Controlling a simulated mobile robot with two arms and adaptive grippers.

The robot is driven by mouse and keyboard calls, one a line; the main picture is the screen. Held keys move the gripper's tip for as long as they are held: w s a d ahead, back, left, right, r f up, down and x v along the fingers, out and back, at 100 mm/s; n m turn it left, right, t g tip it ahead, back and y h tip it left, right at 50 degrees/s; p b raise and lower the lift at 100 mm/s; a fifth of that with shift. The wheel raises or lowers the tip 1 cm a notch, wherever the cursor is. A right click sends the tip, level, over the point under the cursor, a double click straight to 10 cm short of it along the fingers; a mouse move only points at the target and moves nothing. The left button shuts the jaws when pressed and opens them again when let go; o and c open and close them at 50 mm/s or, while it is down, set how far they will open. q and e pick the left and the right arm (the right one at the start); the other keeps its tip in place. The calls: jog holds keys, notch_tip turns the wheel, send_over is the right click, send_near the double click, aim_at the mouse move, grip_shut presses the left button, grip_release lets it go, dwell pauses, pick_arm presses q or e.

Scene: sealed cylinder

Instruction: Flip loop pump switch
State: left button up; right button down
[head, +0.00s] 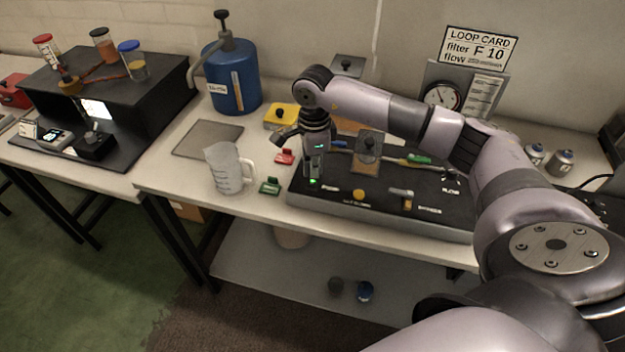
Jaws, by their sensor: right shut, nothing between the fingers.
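The black loop panel (380,208) lies on the bench in the head view, with a grey front edge. My right arm reaches across it from the right, and my right gripper (313,174) points down over the panel's left end, shut and empty. A yellow knob (358,195) and a grey lever (405,197) sit farther right along the panel's front. My left gripper is not in view.
A clear measuring jug (226,168), a green clip (269,186) and a red clip (285,156) stand left of the panel. A blue pump container (233,78) is behind. A gauge (442,97) and the loop card (479,48) stand at the back.

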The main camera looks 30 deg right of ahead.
jog(key=shift+r+p, duration=1.5)
jog(key=shift+r, duration=1.55)
